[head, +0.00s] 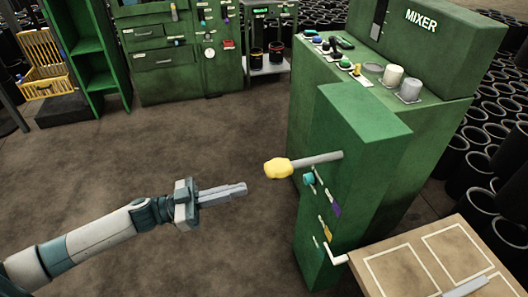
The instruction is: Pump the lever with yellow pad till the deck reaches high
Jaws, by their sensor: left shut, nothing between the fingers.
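The lever (316,160) is a grey rod that sticks out to the left from the green post in front of the mixer. Its yellow pad (278,168) is at the rod's left end. The lever is close to level, its pad end slightly lower. My left gripper (243,187) is shut and empty, left of the yellow pad and a little lower in the picture, with a gap between them. The deck (405,268) is a tan board with white outlined rectangles at the lower right, beside the post. My right gripper is not in view.
The green mixer cabinet (440,130) with knobs and buttons stands behind the post. A teal knob (309,179) sits on the post below the lever. Black rubber sleeves (480,150) are stacked at the right. The brown floor left of the post is clear.

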